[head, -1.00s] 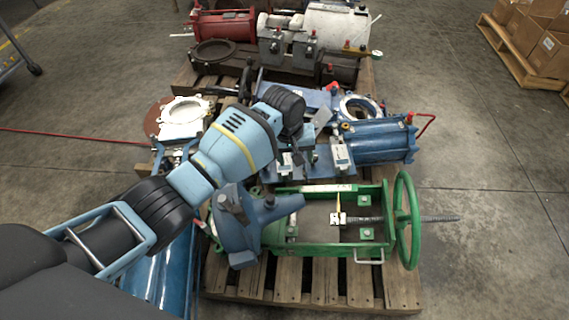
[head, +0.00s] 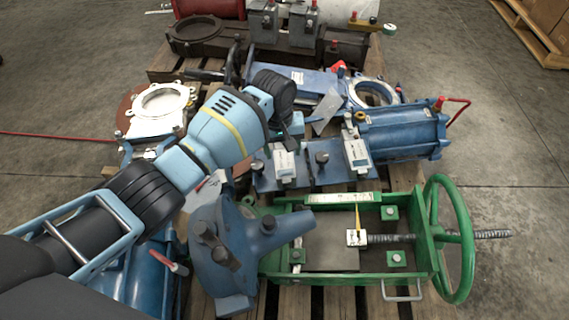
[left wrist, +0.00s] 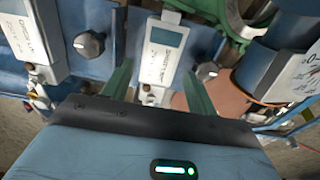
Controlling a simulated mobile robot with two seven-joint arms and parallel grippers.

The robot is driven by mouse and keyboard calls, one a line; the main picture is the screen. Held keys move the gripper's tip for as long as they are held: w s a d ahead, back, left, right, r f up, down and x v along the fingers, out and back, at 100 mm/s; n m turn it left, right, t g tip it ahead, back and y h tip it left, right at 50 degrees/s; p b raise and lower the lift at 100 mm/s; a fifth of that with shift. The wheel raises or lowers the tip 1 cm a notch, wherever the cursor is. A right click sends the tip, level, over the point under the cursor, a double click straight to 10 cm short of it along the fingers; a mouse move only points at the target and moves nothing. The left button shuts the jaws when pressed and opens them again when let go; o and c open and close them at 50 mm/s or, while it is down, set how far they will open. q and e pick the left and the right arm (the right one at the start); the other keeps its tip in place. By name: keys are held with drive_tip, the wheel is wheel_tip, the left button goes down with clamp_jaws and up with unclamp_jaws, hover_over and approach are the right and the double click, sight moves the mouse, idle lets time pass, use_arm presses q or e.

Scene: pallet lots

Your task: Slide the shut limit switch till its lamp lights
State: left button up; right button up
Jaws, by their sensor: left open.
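Two pale grey limit switch boxes with white labels sit on a blue plate (head: 265,180): a left one (head: 284,164) and a right one (head: 356,153). I cannot read with certainty which is the shut one. My left gripper (head: 283,136) is open just behind the left box in the head view. In the left wrist view one box (left wrist: 164,48) lies between and beyond the two green fingers (left wrist: 158,92), apparently untouched. The other box (left wrist: 30,42) is at the left edge. I cannot make out a lit lamp on either box. My right gripper is not in view.
A dark knob (head: 322,160) stands between the boxes. A blue cylinder (head: 400,133) lies to the right. In front are a green frame with a handwheel (head: 470,240) and a blue casting (head: 235,250).

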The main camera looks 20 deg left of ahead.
sight(284, 162)
use_arm(q)
drive_tip(key=f+b, duration=0.2)
drive_tip(key=f, duration=0.1)
drive_tip(key=f+b, duration=0.2)
drive_tip(key=f, duration=0.2)
drive_tip(key=shift+w+d, duration=0.1)
drive_tip(key=shift+d, duration=0.1)
drive_tip(key=shift+f, duration=0.35)
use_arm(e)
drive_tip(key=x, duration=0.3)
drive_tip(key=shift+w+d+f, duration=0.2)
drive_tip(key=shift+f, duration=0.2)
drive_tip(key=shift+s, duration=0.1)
